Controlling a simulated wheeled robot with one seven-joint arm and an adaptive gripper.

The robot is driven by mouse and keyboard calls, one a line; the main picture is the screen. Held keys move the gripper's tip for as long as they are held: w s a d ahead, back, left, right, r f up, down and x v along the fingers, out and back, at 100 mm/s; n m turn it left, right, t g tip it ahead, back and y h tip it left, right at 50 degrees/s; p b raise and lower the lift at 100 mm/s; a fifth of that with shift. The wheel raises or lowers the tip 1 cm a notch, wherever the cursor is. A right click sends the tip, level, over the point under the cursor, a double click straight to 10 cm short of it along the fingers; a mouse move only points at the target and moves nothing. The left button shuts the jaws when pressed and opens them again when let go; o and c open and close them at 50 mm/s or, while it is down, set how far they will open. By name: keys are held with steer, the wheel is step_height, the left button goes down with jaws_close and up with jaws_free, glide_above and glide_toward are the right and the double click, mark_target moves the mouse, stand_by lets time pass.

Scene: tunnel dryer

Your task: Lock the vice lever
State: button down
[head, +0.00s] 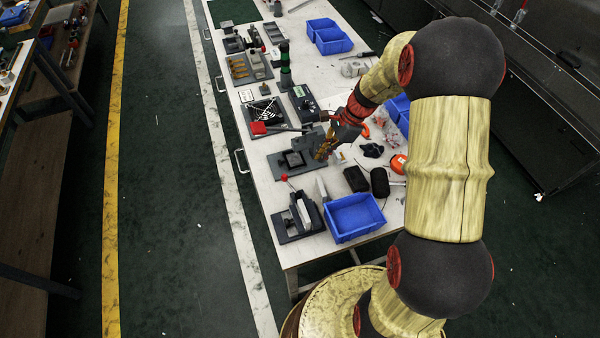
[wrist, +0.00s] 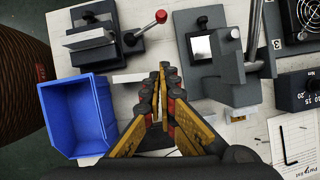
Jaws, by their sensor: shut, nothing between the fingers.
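The vice (head: 296,220) is a dark grey block near the table's front left corner, and it also shows at the top left of the wrist view (wrist: 92,40). Its lever is a thin rod with a red ball knob (head: 285,178). In the wrist view the knob (wrist: 160,17) points to the upper right of the vice. My gripper (head: 320,157) is shut and empty, above the table beside a grey fixture and behind the vice. In the wrist view its fingertips (wrist: 163,70) are below and right of the lever, apart from it.
A blue bin (head: 354,217) stands right of the vice. The grey fixture (head: 295,163) with a post and red-handled arm (head: 259,128) stands behind it. Black items (head: 356,179), orange earmuffs (head: 398,163) and more blue bins (head: 333,40) lie further right and back.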

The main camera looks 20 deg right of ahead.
stand_by(0.4)
steer(key=b+x, duration=0.3)
steer(key=x, duration=0.6)
steer(key=shift+f, duration=0.2)
steer(key=a, duration=0.3)
steer(key=shift+w+a+f+b, duration=0.15)
steer(key=shift+w+b, duration=0.1)
steer(key=shift+b, duration=0.15)
steer(key=shift+a, duration=0.5)
